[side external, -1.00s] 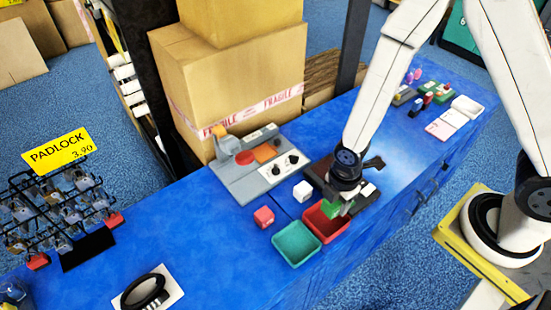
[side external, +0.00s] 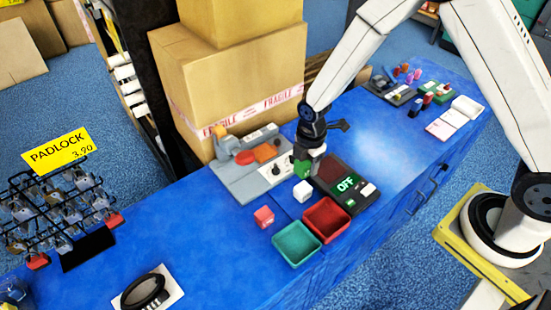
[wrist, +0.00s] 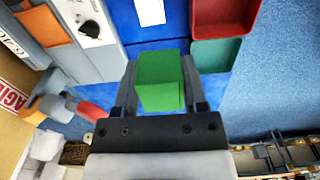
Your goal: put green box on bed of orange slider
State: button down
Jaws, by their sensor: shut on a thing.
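The green box (side external: 301,170) is held between the fingers of my gripper (side external: 308,168), above the counter between the grey control panel and the black device. In the wrist view the green box (wrist: 160,82) fills the gap between the two fingers of my gripper (wrist: 160,90). An orange piece (side external: 265,153), seemingly the orange slider, lies on the grey panel (side external: 235,185), left of my gripper. The orange piece (wrist: 43,25) also shows at the upper left of the wrist view. I cannot make out its bed clearly.
A white cube (side external: 303,191) and a red cube (side external: 264,217) stand near the panel. A red tray (side external: 345,212) and a teal tray (side external: 280,250) are in front. The black device (side external: 345,165) reads OFF. Large cartons (side external: 225,85) stand behind the panel.

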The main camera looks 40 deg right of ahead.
jog(key=w+d+r, duration=0.1)
jog(key=w+d, duration=0.2)
jog(key=w, duration=0.4)
jog(key=shift+r, duration=0.35)
send_near(266, 151)
jog(key=s, duration=0.3)
jog(key=shift+d+f, duration=0.1)
jog(key=shift+d, duration=0.05)
jog(key=shift+w+f, duration=1.2)
jog(key=shift+f, duration=0.2)
jog(key=shift+w+f, duration=0.1)
jog(key=shift+w+f, duration=0.2)
jog(key=shift+f, duration=1.6)
